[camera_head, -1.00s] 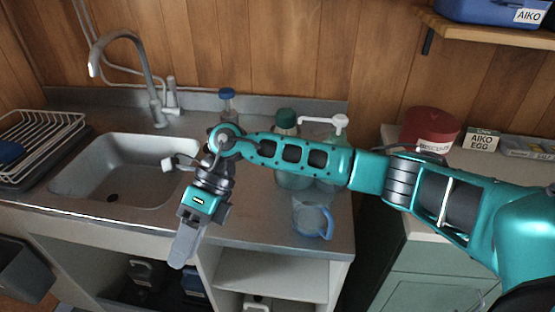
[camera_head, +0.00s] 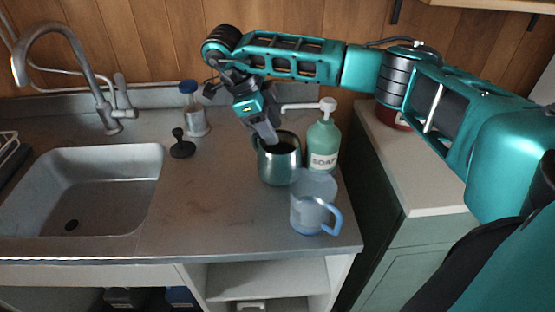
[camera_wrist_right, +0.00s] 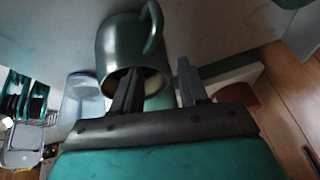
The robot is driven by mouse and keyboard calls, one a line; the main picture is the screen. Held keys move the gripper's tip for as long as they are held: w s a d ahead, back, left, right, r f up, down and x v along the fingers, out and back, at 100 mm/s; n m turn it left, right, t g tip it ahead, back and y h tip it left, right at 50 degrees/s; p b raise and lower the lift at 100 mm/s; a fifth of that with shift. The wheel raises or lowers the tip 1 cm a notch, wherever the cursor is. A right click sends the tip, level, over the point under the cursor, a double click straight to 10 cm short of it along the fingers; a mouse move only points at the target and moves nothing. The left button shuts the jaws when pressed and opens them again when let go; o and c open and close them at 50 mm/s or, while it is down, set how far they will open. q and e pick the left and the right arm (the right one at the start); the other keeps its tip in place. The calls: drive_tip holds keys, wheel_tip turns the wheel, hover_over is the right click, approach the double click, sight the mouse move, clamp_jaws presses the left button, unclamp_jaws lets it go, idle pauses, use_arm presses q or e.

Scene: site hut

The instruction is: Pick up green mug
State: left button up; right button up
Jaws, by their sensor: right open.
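The green mug (camera_head: 283,168), dark and metallic, stands upright on the counter, its mouth open upward. My right gripper (camera_head: 268,135) points down at its rim from behind and is open. In the right wrist view the green mug (camera_wrist_right: 118,45) shows with its handle, and the gripper (camera_wrist_right: 158,85) has one finger over or in the mug's mouth. The other finger is outside the mug, to the right in that picture. Whether either finger touches the wall cannot be told. The left gripper is not in view.
A translucent blue mug (camera_head: 308,212) stands close in front of the green mug. A green soap bottle (camera_head: 324,147) is close at the right. A blue-capped bottle (camera_head: 195,118) and a black object (camera_head: 182,148) are left. The sink (camera_head: 90,190) lies further left; the counter between is clear.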

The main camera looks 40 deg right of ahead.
sight(282, 143)
drive_tip(key=shift+p+x, duration=0.3)
drive_tip(key=shift+x, duration=2.65)
drive_tip(key=shift+d+r, duration=0.1)
clamp_jaws()
